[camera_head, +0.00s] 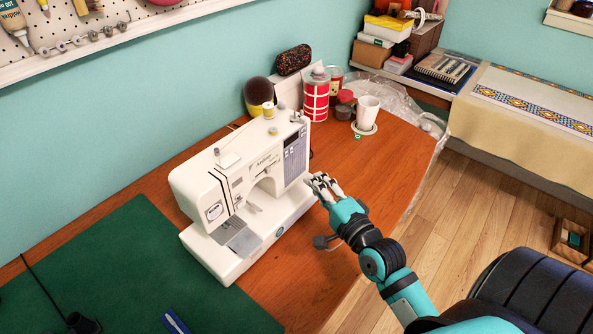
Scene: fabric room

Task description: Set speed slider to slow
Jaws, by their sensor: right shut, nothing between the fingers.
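A white sewing machine (245,195) stands on the wooden table, with a dark blue printed panel (295,155) on the right end of its front. The speed slider itself is too small to make out. My right gripper (312,177) is shut and empty. Its fingertips are at the machine's right front side, just below the printed panel; I cannot tell whether they touch it. My left gripper is not in view.
A green cutting mat (120,270) covers the table's left part. The wooden table (390,165) is clear right of my right gripper.

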